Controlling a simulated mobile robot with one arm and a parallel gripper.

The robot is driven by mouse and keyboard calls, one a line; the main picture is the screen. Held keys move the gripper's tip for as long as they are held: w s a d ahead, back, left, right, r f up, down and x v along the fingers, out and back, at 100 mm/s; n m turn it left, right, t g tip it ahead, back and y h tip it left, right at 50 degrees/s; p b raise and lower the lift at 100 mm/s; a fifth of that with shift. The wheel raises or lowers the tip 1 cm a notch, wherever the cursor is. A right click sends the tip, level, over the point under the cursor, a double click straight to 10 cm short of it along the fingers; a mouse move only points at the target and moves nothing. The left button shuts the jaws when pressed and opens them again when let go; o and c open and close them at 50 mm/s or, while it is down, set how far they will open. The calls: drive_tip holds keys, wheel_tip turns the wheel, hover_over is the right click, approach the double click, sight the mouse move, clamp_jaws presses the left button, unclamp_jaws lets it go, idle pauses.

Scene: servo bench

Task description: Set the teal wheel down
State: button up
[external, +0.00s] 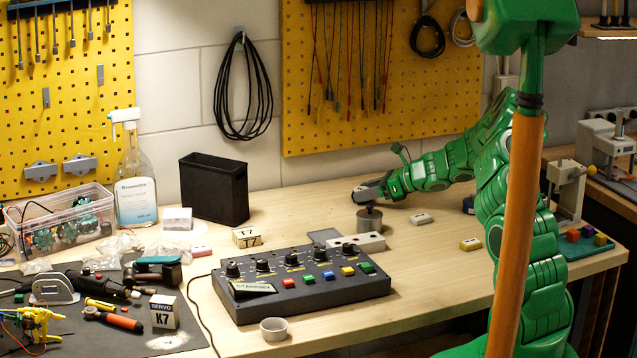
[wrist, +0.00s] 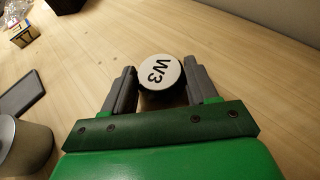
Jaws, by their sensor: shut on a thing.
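My gripper (wrist: 160,82) is shut on a round piece with a white face marked W3 (wrist: 161,69) and a dark rim, between the two grey fingers. I see no teal on it, so I cannot tell whether it is the teal wheel. In the external view my gripper (external: 366,191) is low over the back of the bench, just above or behind a grey metal cylinder (external: 369,220). The held piece cannot be made out there. Teal wheel-like parts (external: 43,239) lie in a clear plastic box (external: 14,215) at the left.
A grey cylinder (wrist: 25,150) is close by at lower left in the wrist view. A dark flat plate (wrist: 22,94) lies beyond it. The black control box (external: 305,283) and a pale block with holes (external: 357,243) stand in front. Bare wood (wrist: 240,60) surrounds the gripper's right side.

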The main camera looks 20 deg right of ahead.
drive_tip(key=shift+f, duration=0.1)
drive_tip(key=o, duration=1)
drive_tip(key=shift+o, duration=0.2)
drive_tip(key=shift+s+d+r, duration=0.1)
drive_tip(key=shift+d+r, duration=0.1)
drive_tip(key=shift+r, duration=0.05)
drive_tip(key=v, duration=1.1)
drive_tip(key=shift+s+d+r, duration=0.1)
drive_tip(key=shift+s+d, duration=0.15)
